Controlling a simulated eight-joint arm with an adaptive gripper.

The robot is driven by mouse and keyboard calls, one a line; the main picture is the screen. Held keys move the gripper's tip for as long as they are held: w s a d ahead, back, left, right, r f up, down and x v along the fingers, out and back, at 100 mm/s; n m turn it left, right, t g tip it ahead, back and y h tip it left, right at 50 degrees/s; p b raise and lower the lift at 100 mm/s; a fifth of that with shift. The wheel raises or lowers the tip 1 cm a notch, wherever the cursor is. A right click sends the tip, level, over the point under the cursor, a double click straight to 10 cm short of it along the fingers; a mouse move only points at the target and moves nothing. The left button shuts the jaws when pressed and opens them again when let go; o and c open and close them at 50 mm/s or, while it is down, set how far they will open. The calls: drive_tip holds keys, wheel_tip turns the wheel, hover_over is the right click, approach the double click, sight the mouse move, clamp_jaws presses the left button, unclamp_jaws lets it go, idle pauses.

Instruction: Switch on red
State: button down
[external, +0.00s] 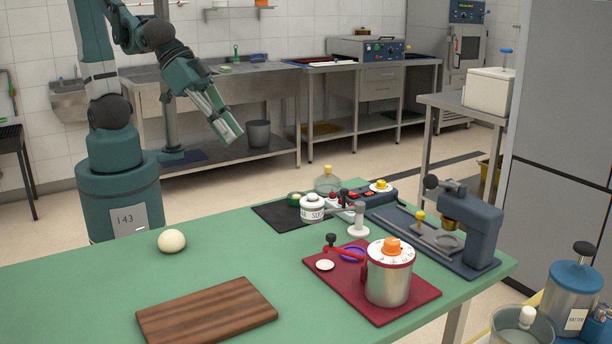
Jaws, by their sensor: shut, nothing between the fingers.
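A dark switch box (374,198) lies near the far edge of the green table, with small red parts on its top. It is too small to tell which position its switches are in. A yellow knob (380,186) sits at its right end. A white jar and a white-topped post stand in front and hide part of it. My gripper (229,136) is shut and empty, pointing down and to the right in the air beyond the table's far edge. It is well to the left of the box and touches nothing.
A steel pot (388,281) with an orange knob and a red lever stands on a red tray (428,294). The white jar (313,209) and a dark blue press (480,230) stand nearby. A dough ball (171,241) and wooden board (206,312) lie left. The table's left part is mostly clear.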

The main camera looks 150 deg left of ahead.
drive_tip(key=a+f+n+g+y, duration=0.1)
drive_tip(key=a+f+n, duration=0.3)
drive_tip(key=a, duration=1)
drive_tip(key=s+a+f+n+g+y, duration=0.1)
drive_tip(key=a+f+n, duration=0.4)
drive_tip(key=a, duration=0.9)
drive_tip(key=n+g+y, duration=0.1)
drive_tip(key=y, duration=0.1)
drive_tip(key=shift+a+f+n+y, duration=0.2)
drive_tip(key=shift+a+n+y, duration=0.1)
drive_tip(key=shift+a, duration=0.1)
drive_tip(key=b, duration=0.2)
hover_over(351, 194)
drive_tip(key=f, duration=0.8)
drive_tip(key=shift+s+d+f, duration=0.2)
drive_tip(key=shift+s+d, duration=0.05)
drive_tip(key=shift+w+f+b, duration=0.15)
drive_tip(key=shift+w+f, duration=0.05)
drive_tip(key=shift+f, duration=0.3)
drive_tip(key=shift+w+f+b, duration=0.15)
drive_tip(key=shift+f, duration=0.3)
drive_tip(key=shift+w+f, duration=0.1)
